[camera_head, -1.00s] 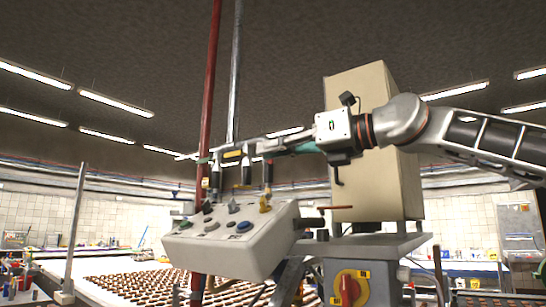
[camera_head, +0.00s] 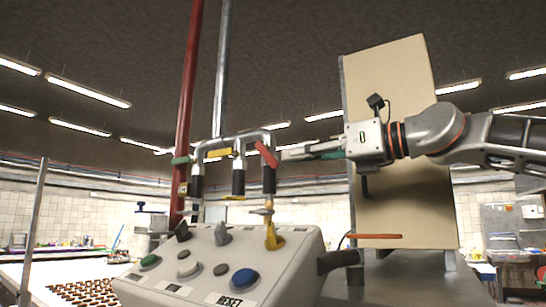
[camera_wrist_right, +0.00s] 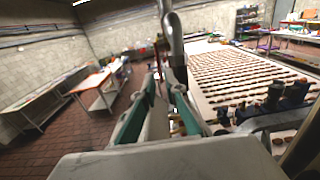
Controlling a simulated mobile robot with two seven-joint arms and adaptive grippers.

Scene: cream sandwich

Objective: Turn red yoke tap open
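The red yoke tap (camera_head: 267,154) has a slanted lever handle and sits on the right-hand branch of the grey pipe manifold, above the control box. My right gripper (camera_head: 284,154) reaches in from the right, with its fingertips just right of the red handle. Whether they touch it is unclear. In the right wrist view my right gripper (camera_wrist_right: 161,80) shows two green-padded fingers with a gap between them, and the grey pipe (camera_wrist_right: 171,38) rises just beyond the tips. The handle is hard to make out there. My left gripper is not in view.
A yellow tap (camera_head: 219,153) and a green tap (camera_head: 181,160) sit left of the red one. Below is the white control box (camera_head: 215,275) with buttons. A tall beige panel (camera_head: 398,90) stands behind my right wrist. A red vertical pipe (camera_head: 187,90) rises at left.

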